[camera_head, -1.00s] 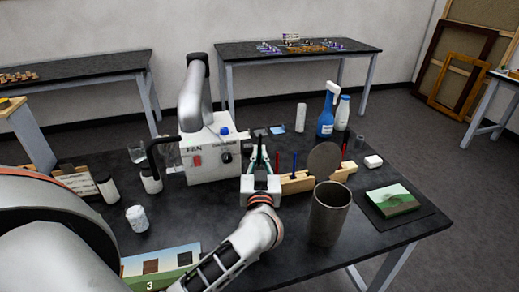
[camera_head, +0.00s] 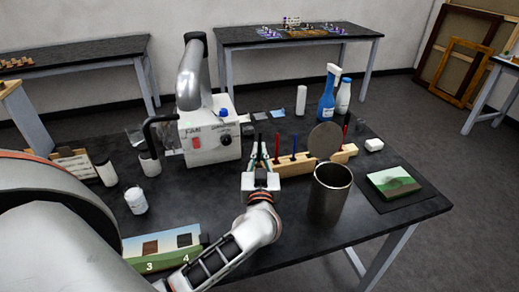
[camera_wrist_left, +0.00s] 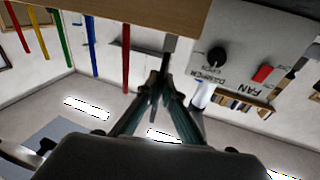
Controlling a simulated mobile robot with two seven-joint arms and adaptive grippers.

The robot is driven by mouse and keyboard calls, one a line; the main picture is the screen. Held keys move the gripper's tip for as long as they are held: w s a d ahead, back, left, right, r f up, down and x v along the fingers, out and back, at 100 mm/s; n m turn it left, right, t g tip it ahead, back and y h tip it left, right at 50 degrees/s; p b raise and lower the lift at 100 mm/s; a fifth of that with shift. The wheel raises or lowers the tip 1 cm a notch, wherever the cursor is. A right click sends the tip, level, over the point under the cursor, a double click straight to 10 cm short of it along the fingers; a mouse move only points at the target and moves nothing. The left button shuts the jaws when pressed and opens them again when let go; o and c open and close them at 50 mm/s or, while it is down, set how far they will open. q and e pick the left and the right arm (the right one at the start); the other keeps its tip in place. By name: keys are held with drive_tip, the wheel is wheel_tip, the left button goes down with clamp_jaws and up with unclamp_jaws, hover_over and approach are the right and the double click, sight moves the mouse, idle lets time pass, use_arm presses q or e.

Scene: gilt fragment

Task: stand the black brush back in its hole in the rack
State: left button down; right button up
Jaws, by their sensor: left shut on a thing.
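The wooden rack (camera_head: 298,167) stands on the black table near its middle. My left gripper (camera_head: 261,160) is at the rack's left end, shut on the thin black brush (camera_head: 259,143), which stands roughly upright. In the left wrist view, the fingers (camera_wrist_left: 163,88) meet on the brush, whose grey part (camera_wrist_left: 168,50) overlaps the edge of the rack (camera_wrist_left: 110,10). I cannot tell whether it is in a hole. A red brush (camera_head: 277,145) and a blue brush (camera_head: 294,145) stand in the rack. My right gripper is not in view.
A white fan box (camera_head: 212,147) with a hose stands behind left. A grey metal cup (camera_head: 330,193) is close to the right of my left gripper. A round disc (camera_head: 325,140) stands by the rack. A spray bottle (camera_head: 327,98) is at the back.

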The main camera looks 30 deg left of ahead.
use_arm(q)
drive_tip(key=c, duration=2.1)
unclamp_jaws()
drive_tip(key=shift+c, duration=0.2)
drive_tip(key=shift+s, duration=0.1)
drive_tip(key=v, duration=1.2)
